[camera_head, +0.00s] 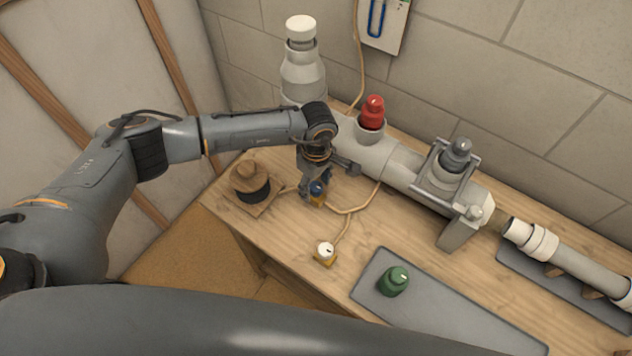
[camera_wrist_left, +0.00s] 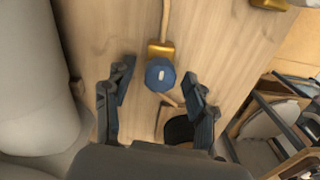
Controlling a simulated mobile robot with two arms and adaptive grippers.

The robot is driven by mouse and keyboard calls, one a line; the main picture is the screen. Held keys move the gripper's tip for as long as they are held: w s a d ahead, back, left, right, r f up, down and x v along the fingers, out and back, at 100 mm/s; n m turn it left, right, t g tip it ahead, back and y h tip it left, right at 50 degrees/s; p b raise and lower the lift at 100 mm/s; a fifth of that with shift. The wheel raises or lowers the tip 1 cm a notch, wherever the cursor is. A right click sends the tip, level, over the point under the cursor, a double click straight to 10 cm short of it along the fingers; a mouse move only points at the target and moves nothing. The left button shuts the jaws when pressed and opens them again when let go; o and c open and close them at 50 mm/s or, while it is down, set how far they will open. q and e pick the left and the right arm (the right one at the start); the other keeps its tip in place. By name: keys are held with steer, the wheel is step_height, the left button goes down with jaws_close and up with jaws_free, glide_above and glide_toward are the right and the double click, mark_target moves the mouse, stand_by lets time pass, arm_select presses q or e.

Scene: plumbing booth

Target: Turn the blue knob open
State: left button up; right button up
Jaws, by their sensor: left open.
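The blue knob (camera_head: 318,187) sits on a small brass base on the wooden table, with a cord running to it. In the left wrist view the blue knob (camera_wrist_left: 160,74), with a white mark on top, shows between and just beyond the fingertips. My left gripper (camera_head: 317,190) is open, pointing down above and around the knob. Its two fingers (camera_wrist_left: 158,88) are spread either side of it in the wrist view, with visible gaps. In the head view the gripper partly hides the knob. My right gripper is not in view.
A large grey pipe (camera_head: 405,165) with a red knob (camera_head: 372,112) runs behind. A wooden piece with a black band (camera_head: 250,178) is at left.

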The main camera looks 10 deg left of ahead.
arm_select(q)
steer(key=c, duration=1.1)
steer(key=shift+c, duration=0.2)
